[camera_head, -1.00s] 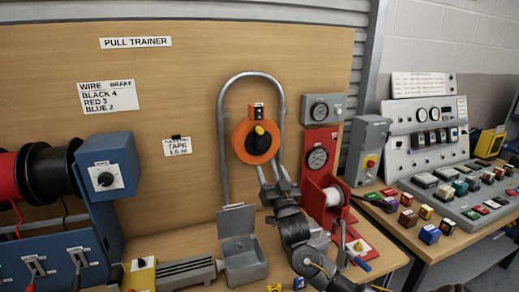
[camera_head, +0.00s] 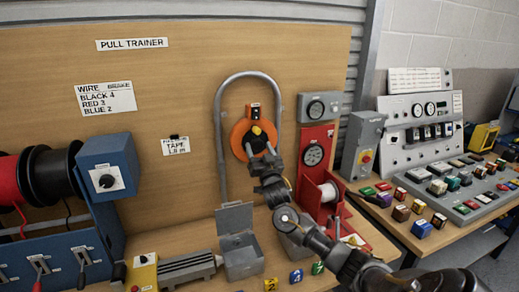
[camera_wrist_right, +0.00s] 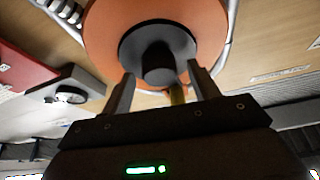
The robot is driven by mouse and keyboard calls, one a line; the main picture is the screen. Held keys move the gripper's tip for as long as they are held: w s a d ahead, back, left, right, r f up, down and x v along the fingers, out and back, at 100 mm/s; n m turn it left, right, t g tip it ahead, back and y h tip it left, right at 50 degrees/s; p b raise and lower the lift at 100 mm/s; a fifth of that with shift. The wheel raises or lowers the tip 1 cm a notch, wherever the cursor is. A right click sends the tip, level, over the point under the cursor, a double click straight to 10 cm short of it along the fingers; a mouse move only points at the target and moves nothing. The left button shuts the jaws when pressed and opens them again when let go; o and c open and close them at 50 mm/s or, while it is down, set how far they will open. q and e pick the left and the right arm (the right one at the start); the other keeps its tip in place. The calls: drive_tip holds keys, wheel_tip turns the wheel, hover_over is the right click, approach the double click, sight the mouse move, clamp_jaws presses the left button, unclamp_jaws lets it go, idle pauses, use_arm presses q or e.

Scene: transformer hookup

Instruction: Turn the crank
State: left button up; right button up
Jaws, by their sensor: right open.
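In the right wrist view the orange disc (camera_wrist_right: 100,25) fills the top, with the black hub (camera_wrist_right: 158,62) between and beyond the open fingers (camera_wrist_right: 160,82). My left gripper is out of view.
The grey pipe arch (camera_head: 220,110) surrounds the disc. A red unit (camera_head: 314,165) with a white spool (camera_head: 330,192) stands right of my arm. An open grey box (camera_head: 242,260) and several small colored blocks lie below.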

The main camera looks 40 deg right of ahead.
clamp_jaws()
drive_tip(key=shift+m, duration=0.3)
drive_tip(key=m+g+h, duration=0.1)
drive_tip(key=m+h, duration=0.1)
drive_tip(key=m, duration=0.1)
drive_tip(key=shift+a+m+b, duration=0.15)
drive_tip(key=shift+m+b, duration=0.15)
drive_tip(key=m+g, duration=0.1)
drive_tip(key=m, duration=0.1)
drive_tip(key=m+g+h, duration=0.1)
drive_tip(key=m, duration=0.2)
drive_tip(key=shift+a+h, duration=0.15)
drive_tip(key=shift+h, duration=0.15)
drive_tip(key=m+g, duration=0.1)
drive_tip(key=m, duration=0.1)
drive_tip(key=m+g, duration=0.1)
drive_tip(key=m, duration=0.2)
drive_tip(key=shift+w+r+h, duration=0.1)
drive_tip(key=shift+r+h, duration=0.1)
drive_tip(key=shift+h, duration=0.1)
drive_tip(key=shift+r+m+g, duration=0.1)
drive_tip(key=shift+m+g, duration=0.6)
drive_tip(key=shift+m, duration=1.1)
